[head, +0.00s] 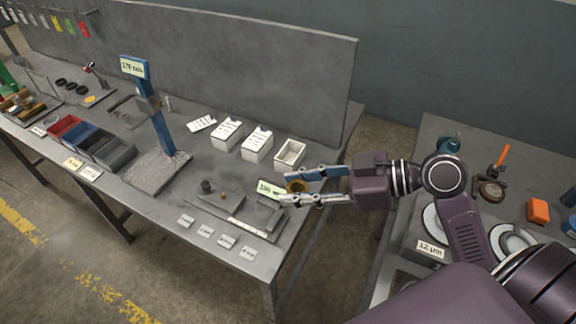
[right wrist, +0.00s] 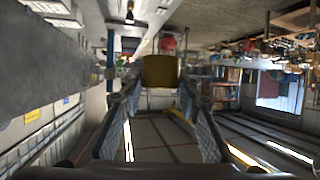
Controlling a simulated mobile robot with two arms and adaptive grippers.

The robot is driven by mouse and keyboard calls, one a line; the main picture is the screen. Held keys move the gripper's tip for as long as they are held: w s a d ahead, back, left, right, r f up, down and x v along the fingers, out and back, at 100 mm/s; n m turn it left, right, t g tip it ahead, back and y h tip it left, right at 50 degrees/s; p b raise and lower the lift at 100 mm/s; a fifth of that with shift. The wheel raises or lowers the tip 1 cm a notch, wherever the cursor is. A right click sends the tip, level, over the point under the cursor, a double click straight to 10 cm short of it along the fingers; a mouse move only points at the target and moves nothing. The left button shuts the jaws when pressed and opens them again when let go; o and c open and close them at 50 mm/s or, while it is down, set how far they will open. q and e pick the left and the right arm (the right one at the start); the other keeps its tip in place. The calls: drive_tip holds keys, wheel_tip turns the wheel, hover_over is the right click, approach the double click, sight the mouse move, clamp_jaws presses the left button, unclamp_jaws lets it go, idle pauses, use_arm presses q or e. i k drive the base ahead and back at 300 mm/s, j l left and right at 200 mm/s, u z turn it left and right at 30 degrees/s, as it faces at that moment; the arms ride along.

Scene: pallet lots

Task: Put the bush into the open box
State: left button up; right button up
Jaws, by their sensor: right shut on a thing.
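The bush is a brass-coloured ring (head: 298,186), held between the fingertips of my right gripper (head: 289,187). It also shows in the right wrist view (right wrist: 160,71), between the two fingers. The right gripper is shut on it, above the front right part of the bench. My left gripper is not in view.
Two closed white boxes (head: 257,146) (head: 226,134) stand left of the open box. A blue column stand (head: 160,125) is further left. A grey panel (head: 260,65) closes the bench's back.

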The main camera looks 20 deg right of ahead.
sight(290, 158)
drive_tip(key=i+j+z, duration=0.15)
drive_tip(key=z, duration=0.3)
drive_tip(key=i+j+z, duration=0.1)
drive_tip(key=j+z, duration=0.2)
drive_tip(key=z, duration=0.15)
drive_tip(key=i+j+z, duration=0.1)
drive_tip(key=j, duration=0.45)
drive_tip(key=i+j+z, duration=0.1)
drive_tip(key=j, duration=0.4)
drive_tip(key=i+j, duration=0.1)
drive_tip(key=j, duration=0.45)
drive_tip(key=i+j+z, duration=0.15)
drive_tip(key=j, duration=0.4)
